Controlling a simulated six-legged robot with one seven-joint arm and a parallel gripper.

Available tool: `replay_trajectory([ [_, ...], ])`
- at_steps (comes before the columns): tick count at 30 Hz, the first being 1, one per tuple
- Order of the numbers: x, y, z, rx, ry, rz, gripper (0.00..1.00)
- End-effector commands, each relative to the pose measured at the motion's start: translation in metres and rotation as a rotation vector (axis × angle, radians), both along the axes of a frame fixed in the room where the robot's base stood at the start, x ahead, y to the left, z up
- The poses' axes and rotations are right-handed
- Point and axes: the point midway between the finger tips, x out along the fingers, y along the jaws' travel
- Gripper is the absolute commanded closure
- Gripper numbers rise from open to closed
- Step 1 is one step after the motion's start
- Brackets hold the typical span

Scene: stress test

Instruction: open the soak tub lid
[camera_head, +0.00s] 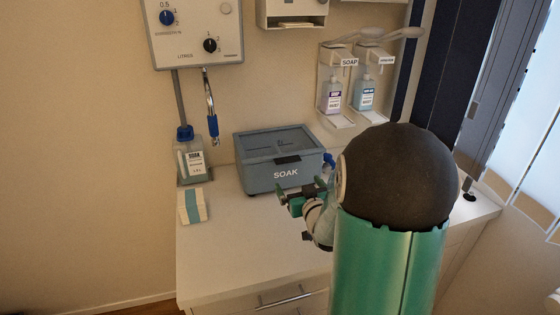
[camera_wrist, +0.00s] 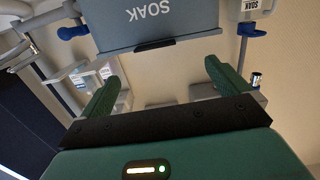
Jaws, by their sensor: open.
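The soak tub (camera_head: 284,179) is a blue-grey box marked SOAK, standing on the counter against the wall. Its lid (camera_head: 280,142) lies flat and closed on top, with a dark handle (camera_head: 287,160) at the front edge. In the wrist view the tub (camera_wrist: 155,28) appears upside down, and its dark handle (camera_wrist: 155,45) is ahead of my fingers. My gripper (camera_head: 301,197) is in front of the tub's front right part.
A blue tap (camera_head: 329,160) sticks out at the tub's right side. A soak bottle (camera_head: 192,160) and a white and teal pack (camera_head: 192,206) are on the left. Soap dispensers (camera_head: 335,95) hang on the wall behind. The counter (camera_head: 240,250) in front is clear.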

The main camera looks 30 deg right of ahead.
Motion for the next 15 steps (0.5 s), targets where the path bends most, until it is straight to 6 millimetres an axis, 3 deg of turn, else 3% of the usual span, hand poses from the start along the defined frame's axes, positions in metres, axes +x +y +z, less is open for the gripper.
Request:
replay_trajectory([
  [3, -0.007, -0.012, -0.008, 0.004, -0.064, 0.004, 0.00],
  [8, -0.003, -0.016, -0.008, 0.003, -0.091, 0.009, 0.00],
  [15, 0.034, -0.025, -0.008, 0.002, -0.091, 0.012, 0.00],
])
